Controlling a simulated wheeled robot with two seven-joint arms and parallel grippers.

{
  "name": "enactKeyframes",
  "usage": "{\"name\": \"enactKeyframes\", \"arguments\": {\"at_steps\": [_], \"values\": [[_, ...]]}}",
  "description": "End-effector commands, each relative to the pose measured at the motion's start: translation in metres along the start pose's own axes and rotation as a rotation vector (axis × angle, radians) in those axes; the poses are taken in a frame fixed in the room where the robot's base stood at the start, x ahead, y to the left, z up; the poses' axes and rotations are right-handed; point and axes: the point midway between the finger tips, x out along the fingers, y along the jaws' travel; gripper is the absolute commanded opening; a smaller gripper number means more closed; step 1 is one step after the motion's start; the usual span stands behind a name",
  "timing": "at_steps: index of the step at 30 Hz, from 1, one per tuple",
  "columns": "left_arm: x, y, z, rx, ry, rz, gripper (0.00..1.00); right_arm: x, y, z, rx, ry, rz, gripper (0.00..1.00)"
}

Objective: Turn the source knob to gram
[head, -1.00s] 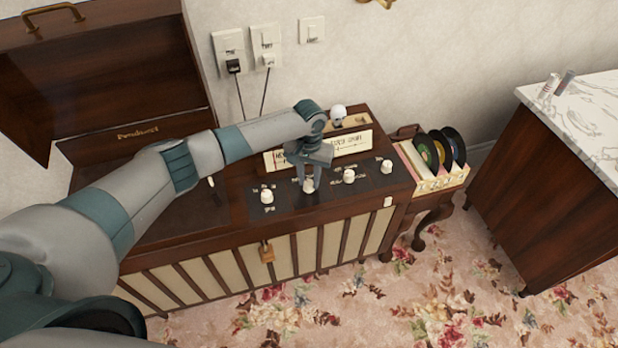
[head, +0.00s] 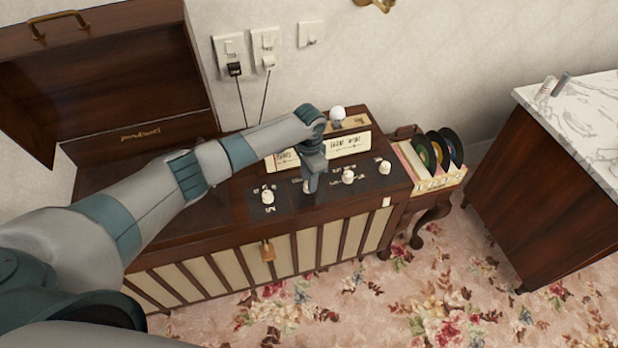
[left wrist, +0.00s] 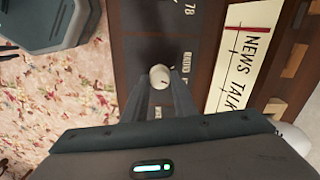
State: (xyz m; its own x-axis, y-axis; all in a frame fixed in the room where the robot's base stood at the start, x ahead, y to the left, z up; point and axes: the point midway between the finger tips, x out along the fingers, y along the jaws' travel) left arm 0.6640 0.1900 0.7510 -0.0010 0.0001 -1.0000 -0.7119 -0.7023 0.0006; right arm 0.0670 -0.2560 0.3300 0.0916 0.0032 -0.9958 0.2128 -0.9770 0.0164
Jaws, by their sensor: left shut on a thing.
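The source knob is a small white knob (head: 306,187), second from the left on the dark control panel of the wooden radiogram cabinet. In the left wrist view the knob (left wrist: 160,75) shows between the fingertips, with a small white label that seems to read RADIO beside it. My left gripper (head: 308,189) points down at the panel and is shut on this knob, hiding most of it in the head view. In the left wrist view its two fingers (left wrist: 160,88) flank the knob. The knob's pointer direction cannot be made out. My right gripper is not in view.
Other white knobs stand close by: one at left (head: 267,197), two at right (head: 348,177) (head: 384,168). The tuning dial (head: 347,145) lies behind the gripper. The cabinet lid (head: 100,80) is raised. A record rack (head: 437,182) stands at right.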

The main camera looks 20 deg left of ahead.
Motion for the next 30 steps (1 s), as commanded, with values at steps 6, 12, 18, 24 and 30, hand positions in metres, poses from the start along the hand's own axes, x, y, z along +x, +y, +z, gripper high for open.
{"name": "enactKeyframes", "arguments": {"at_steps": [6, 12, 18, 24, 30], "values": [[-0.0002, 0.0001, 0.0, 0.156, 0.0, 0.0, 0.03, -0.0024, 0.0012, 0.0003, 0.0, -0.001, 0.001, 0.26], [-0.0002, 0.0001, -0.0001, 0.241, 0.001, 0.0, 0.03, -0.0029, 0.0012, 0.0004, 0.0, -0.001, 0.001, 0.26], [-0.0002, 0.0001, -0.0002, 0.273, 0.001, 0.0, 0.03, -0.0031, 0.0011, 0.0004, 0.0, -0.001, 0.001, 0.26], [-0.0002, 0.0001, -0.0003, 0.276, 0.001, 0.0, 0.03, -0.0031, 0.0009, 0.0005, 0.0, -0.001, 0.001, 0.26], [-0.0003, 0.0001, -0.0003, 0.275, 0.001, 0.0, 0.39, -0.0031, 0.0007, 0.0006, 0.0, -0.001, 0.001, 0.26]]}}
